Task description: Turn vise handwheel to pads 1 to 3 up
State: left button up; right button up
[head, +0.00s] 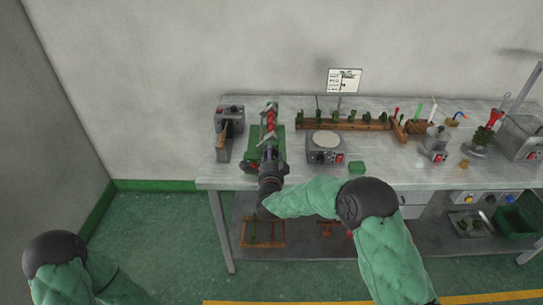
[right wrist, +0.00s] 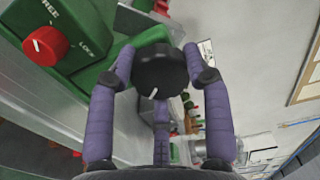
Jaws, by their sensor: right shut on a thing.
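The green vise (head: 252,146) stands at the left part of the bench, near its front edge, with red parts (head: 271,118) along its top. My right gripper (head: 271,170) is at the vise's front end. In the right wrist view its purple fingers are closed around the black handwheel (right wrist: 158,72), one on each side. A white mark on the handwheel's face points down and slightly left. A red knob (right wrist: 45,44) with lettering sits on the green vise body at the upper left of that view. Pad numbers cannot be read. My left gripper is out of view.
A grey device (head: 228,125) stands left of the vise and a round-topped grey unit (head: 325,147) to its right. A wooden rack (head: 345,126) with green pieces is behind. A small green block (head: 357,167) lies on the bench (head: 215,180). The lower shelf holds wooden frames (head: 263,233).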

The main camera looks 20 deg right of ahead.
jog(key=shift+n, duration=3.2)
jog(key=shift+n+p, duration=0.4)
jog(key=shift+n, duration=1.3)
jog(key=shift+n+p, duration=0.5)
jog(key=shift+n, duration=1.4)
jog(key=shift+n+p, duration=0.65)
jog(key=shift+n, duration=1.25)
jog(key=shift+f+n+p, duration=0.1)
jog(key=shift+n+p, duration=0.5)
jog(key=shift+n, duration=1)
jog(key=shift+n+p, duration=1.05)
jog(key=shift+n, duration=1.95)
jog(key=shift+f+n, duration=0.1)
jog(key=shift+n, duration=0.5)
